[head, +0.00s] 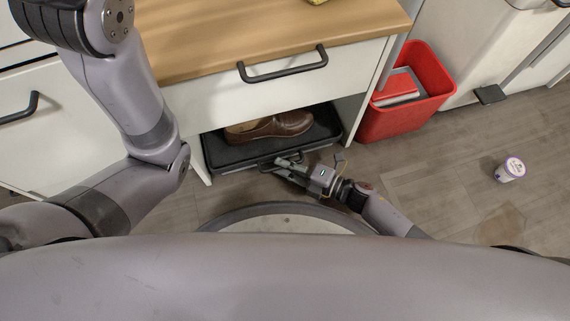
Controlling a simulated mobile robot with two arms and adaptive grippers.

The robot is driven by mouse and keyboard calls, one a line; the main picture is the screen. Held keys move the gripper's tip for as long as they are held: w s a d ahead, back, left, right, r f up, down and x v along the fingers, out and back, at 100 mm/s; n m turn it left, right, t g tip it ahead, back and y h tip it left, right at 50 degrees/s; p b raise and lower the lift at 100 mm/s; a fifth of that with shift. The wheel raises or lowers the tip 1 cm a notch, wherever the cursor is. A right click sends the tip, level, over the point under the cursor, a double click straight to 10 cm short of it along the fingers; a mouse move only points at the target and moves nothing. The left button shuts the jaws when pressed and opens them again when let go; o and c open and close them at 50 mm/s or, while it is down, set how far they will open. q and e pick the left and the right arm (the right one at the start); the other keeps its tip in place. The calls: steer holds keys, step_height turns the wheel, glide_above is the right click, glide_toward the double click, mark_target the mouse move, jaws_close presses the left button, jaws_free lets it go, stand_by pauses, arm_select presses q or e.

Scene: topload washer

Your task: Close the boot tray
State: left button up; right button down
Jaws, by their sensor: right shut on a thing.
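The boot tray (230,159) is a black tray low under the white drawer unit, between its side panels. Its front part sticks out a little past the cabinet front. A brown leather shoe (272,127) lies in it. My right gripper (283,164) is low at the front edge of the tray, shut on the tray's dark front handle (268,165); its fingers partly hide the handle. My left arm comes in from the left and bends in front of the cabinet; its gripper is not in view.
A red bin (407,118) with a red and white item inside stands right of the cabinet. A white drawer with a dark handle (283,65) sits above the tray under a wooden top (250,30).

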steer(key=shift+w, duration=0.35)
steer(key=c, duration=1.7)
jaws_free()
steer(key=shift+r, duration=0.1)
steer(key=v, duration=1.2)
steer(key=shift+s+a, duration=0.1)
steer(key=shift+s, duration=0.05)
